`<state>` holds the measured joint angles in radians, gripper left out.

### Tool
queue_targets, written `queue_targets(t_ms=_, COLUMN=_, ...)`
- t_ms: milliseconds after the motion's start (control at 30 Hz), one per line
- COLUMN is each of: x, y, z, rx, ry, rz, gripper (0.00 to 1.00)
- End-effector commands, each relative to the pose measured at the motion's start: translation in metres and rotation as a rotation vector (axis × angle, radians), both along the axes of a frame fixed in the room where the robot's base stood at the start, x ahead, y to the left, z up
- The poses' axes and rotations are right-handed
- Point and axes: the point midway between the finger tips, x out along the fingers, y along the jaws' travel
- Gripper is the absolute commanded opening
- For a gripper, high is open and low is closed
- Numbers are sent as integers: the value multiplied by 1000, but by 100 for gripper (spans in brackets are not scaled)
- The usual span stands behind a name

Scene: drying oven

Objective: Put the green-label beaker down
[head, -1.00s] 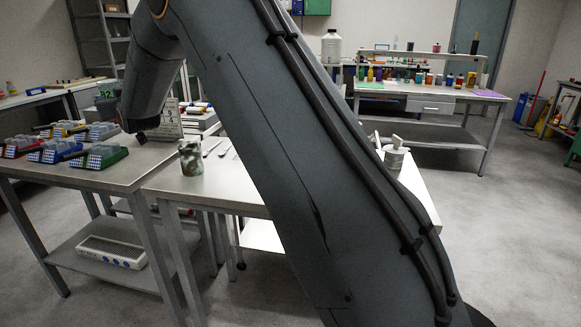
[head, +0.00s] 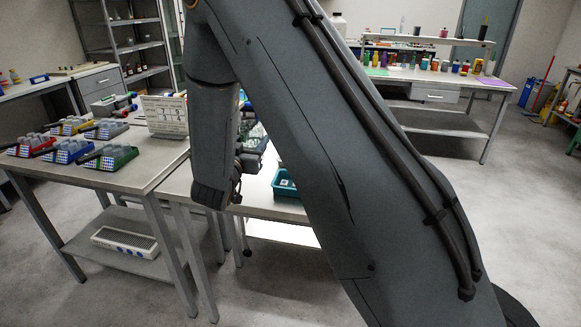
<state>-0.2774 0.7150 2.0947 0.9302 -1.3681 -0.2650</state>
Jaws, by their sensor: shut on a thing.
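My gripper (head: 249,160) shows only in part at the end of my arm, over the near bench (head: 262,208). It is shut on a mottled, glassy thing (head: 254,135), which I take to be the green-label beaker. No label can be made out, and my wrist and arm hide much of both. I cannot tell whether the beaker touches the bench top.
A teal tray (head: 286,187) lies right of my gripper, partly behind my arm. The left table holds coloured racks (head: 68,150) and a numbered sign (head: 165,115). A far bench (head: 440,80) carries several bottles. Open floor lies to the right.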

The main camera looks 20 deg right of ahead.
Motion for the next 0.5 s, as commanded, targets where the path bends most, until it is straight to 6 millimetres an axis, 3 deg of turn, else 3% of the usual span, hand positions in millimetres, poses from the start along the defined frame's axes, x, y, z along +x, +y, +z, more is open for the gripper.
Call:
queue_targets(t_ms=233, x=-1, y=-1, z=-39, rx=0, ry=4, rz=-2, gripper=29)
queue_targets(t_ms=500, x=0, y=-1, z=-59, rx=1, ry=1, rz=-2, gripper=29)
